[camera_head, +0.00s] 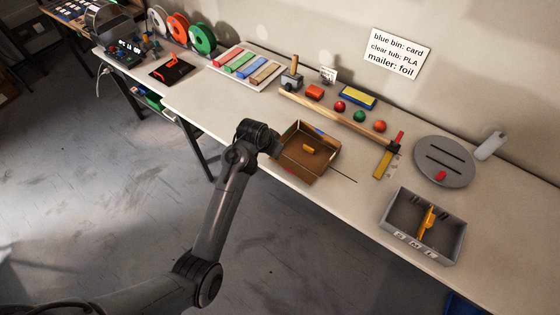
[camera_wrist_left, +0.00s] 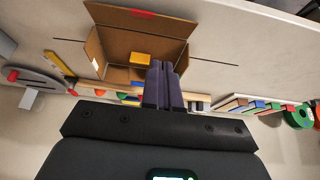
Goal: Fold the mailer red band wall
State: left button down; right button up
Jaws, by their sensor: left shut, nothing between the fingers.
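The mailer is an open brown cardboard box (camera_head: 325,163) on the table, with its walls spread and a small yellow-orange block (camera_head: 308,148) inside. In the left wrist view the mailer (camera_wrist_left: 118,44) has a red band (camera_wrist_left: 142,13) on the wall at the top of the picture. A blue mark (camera_head: 320,131) shows on the far wall. My left gripper (camera_wrist_left: 164,68) is shut and empty, with its fingertips over the mailer's edge in the wrist view. In the head view it is mostly hidden behind my wrist. My right gripper is not in view.
A long wooden bar (camera_head: 335,117) lies behind the mailer, with coloured balls and blocks beyond. A grey bin (camera_head: 452,250) and a round grey slotted disc (camera_head: 460,166) stand to the right. A thin dark rod sticks out from the mailer. Table left of the mailer is clear.

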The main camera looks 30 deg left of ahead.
pick_arm(q)
send_over(281, 166)
jog(key=f, duration=0.6)
jog(key=shift+w+f+b, duration=0.2)
jog(key=shift+f+b, duration=0.2)
jog(key=f, duration=0.1)
jog(key=s+f, duration=0.1)
jog(key=shift+f, duration=0.4)
jog(key=shift+s+f, duration=0.1)
jog(key=shift+f, duration=0.4)
jog(key=shift+s+a+f+t+p, duration=0.1)
jog(key=shift+s+f+t+p, duration=0.3)
jog(key=shift+f+t+p, duration=0.15)
jog(key=shift+s+a+f+p, duration=0.1)
jog(key=shift+s+f+p, duration=0.1)
jog(key=shift+p, duration=0.15)
jog(key=shift+f, duration=0.15)
